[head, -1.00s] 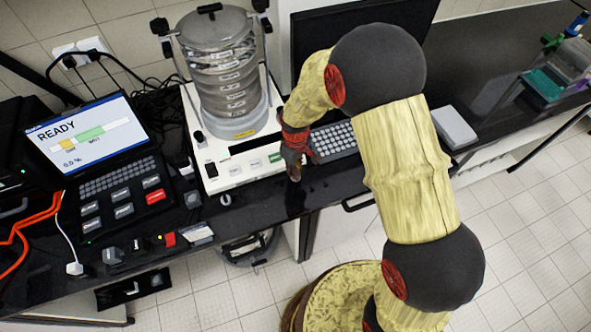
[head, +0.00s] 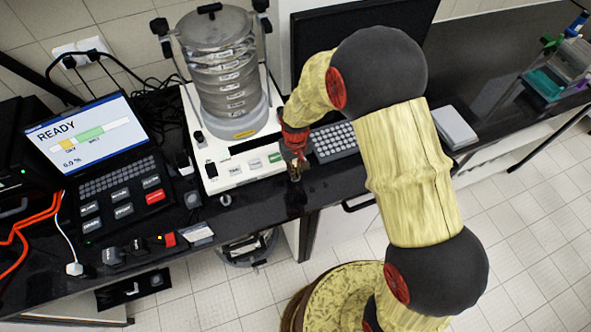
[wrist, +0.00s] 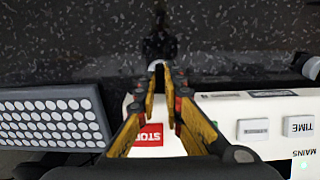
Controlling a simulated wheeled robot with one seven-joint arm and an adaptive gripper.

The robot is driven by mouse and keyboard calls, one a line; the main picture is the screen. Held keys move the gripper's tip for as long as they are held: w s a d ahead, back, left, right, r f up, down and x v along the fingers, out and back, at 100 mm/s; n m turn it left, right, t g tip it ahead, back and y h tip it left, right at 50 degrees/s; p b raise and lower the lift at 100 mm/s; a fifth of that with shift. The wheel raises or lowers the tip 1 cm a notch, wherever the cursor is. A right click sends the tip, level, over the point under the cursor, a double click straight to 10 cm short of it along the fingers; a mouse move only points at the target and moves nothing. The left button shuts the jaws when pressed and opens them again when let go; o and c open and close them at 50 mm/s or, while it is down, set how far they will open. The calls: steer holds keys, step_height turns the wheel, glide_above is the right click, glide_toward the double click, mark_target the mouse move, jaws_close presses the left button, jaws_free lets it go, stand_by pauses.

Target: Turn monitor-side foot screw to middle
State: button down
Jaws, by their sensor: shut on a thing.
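My gripper (head: 295,174) is low at the shaker's front right corner, on the side of the black monitor (head: 350,35). In the wrist view my gripper (wrist: 161,72) has its fingers close together around a small part at that corner, which I take to be the monitor-side foot screw (wrist: 160,64). The fingers hide most of it, and its turn angle cannot be read. The red STOP button (wrist: 149,136) shows between the fingers.
A keyboard (head: 334,141) lies just right of the shaker; it also shows in the wrist view (wrist: 50,117). A control panel with a READY screen (head: 88,130) stands at the left. The bench's front edge is close below my gripper.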

steer(key=shift+w, duration=0.1)
steer(key=c, duration=2.2)
jaws_free()
step_height(320, 180, up, 12)
steer(key=s+d+r+m+t+b, duration=0.1)
steer(key=s+d+r+t+b, duration=0.1)
steer(key=s, duration=0.5)
steer(key=s+d+r+m+t+b, duration=0.1)
steer(key=s+d+r+b, duration=0.3)
steer(key=s+d+r, duration=0.3)
steer(key=s+d+r+m+t+b, duration=0.1)
steer(key=s+d+r+t+b, duration=0.1)
steer(key=s+d+r, duration=0.3)
steer(key=s+b, duration=0.1)
steer(key=s, duration=0.1)
steer(key=shift+s+r+t, duration=0.2)
steer(key=shift+s+t, duration=0.1)
